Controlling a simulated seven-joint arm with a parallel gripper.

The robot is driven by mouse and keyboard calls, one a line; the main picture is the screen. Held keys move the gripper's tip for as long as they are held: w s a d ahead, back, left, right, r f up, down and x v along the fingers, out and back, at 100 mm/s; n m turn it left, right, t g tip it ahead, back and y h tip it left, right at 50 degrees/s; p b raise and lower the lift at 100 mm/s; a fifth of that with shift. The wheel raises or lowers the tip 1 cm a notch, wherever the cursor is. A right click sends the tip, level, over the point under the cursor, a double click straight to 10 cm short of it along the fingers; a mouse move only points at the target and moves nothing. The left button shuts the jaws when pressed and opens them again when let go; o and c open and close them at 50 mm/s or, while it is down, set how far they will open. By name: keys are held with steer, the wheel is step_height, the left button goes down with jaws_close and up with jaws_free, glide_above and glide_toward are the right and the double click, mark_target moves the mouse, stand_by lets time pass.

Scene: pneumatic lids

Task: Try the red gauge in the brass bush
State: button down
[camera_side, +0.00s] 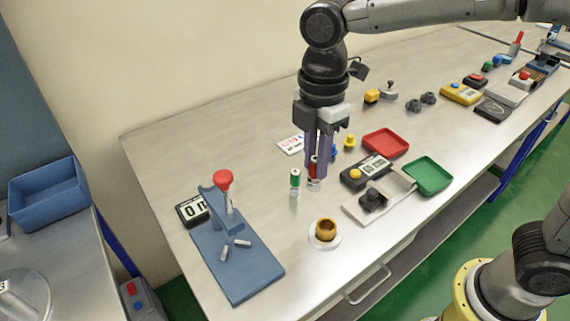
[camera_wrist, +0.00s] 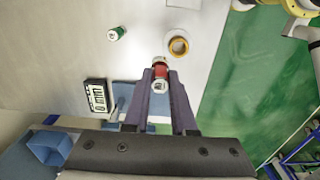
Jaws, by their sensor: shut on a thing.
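My gripper (camera_side: 317,172) points down and is shut on the red gauge (camera_side: 313,168), a small cylinder with a red band and pale ends. In the wrist view the red gauge (camera_wrist: 160,70) shows between the fingertips. I cannot tell whether its lower end touches the bench. The brass bush (camera_side: 326,226) is a gold ring on a white round base, nearer the bench's front edge. In the wrist view the bush (camera_wrist: 178,44) is apart from the gauge, up and to the right. A similar green gauge (camera_side: 295,177) stands upright left of my gripper.
A blue stand with a red knob (camera_side: 224,179) and a display (camera_side: 191,210) are at left. A black device with a yellow button (camera_side: 367,172), red tray (camera_side: 385,143) and green tray (camera_side: 428,175) lie to the right. Bench around the bush is mostly clear.

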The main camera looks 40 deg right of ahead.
steer(key=s+f, duration=0.4)
steer(key=f, duration=0.3)
steer(key=shift+d, duration=0.3)
stand_by(0.6)
steer(key=shift+f, duration=1.15)
stand_by(2.4)
steer(key=shift+r, duration=1.3)
stand_by(1.3)
